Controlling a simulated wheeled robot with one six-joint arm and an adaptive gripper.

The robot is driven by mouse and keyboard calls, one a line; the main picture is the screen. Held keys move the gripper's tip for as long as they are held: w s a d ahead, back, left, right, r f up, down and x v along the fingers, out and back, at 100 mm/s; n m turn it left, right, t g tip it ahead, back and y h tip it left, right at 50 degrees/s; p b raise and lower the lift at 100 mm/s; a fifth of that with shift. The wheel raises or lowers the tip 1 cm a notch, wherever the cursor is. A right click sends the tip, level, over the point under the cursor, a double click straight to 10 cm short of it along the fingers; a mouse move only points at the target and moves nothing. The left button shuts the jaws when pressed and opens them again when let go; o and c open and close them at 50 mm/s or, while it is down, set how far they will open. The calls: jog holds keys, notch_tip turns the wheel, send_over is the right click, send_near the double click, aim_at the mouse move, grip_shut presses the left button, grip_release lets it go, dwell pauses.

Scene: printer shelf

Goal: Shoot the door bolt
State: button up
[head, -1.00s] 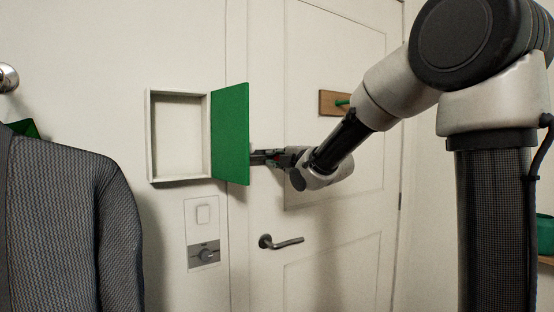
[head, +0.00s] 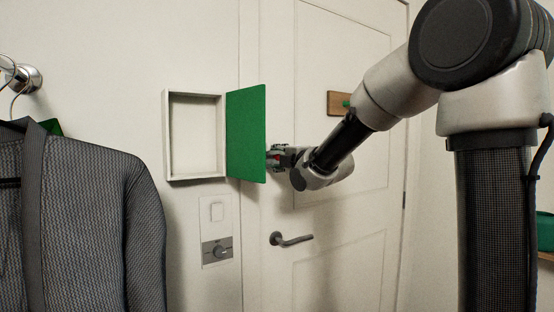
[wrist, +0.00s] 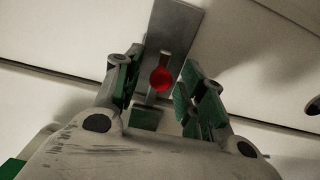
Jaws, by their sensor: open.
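The door bolt shows in the wrist view as a grey metal plate (wrist: 178,28) with a short bar ending in a round red knob (wrist: 162,79). My gripper (wrist: 159,88) is open, with one green-padded finger on each side of the knob. Clear gaps show between the knob and both fingers. How far the knob lies in depth between the fingers is hard to tell. In the head view my gripper (head: 274,157) is at the left edge of the white door (head: 340,100), just right of the open green cabinet panel. A speck of red shows there; the bolt is mostly hidden.
The green panel (head: 246,130) of a shallow white wall box (head: 196,178) stands open close beside my gripper. Below are a door lever (head: 292,240) and a wall switch plate with a grey dial (head: 217,251). A coat (head: 90,220) hangs at left. A wooden block (head: 338,103) is on the door.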

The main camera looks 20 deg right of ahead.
jog(key=v, duration=1.2)
jog(key=s+d+f+m+g+h, duration=0.3)
jog(key=s+d+f+m+g, duration=0.15)
jog(key=f+m, duration=0.3)
jog(key=s+d+f+m+g+h, duration=0.35)
jog(key=s+f+m, duration=0.2)
jog(key=f, duration=0.35)
jog(key=s+d+f+m+g, duration=0.2)
jog(key=s+m+g, duration=0.3)
jog(key=s, duration=1.4)
jog(key=m+y, duration=0.1)
jog(key=m, duration=0.2)
jog(key=shift+s+m, duration=0.2)
jog(key=shift+m, duration=0.1)
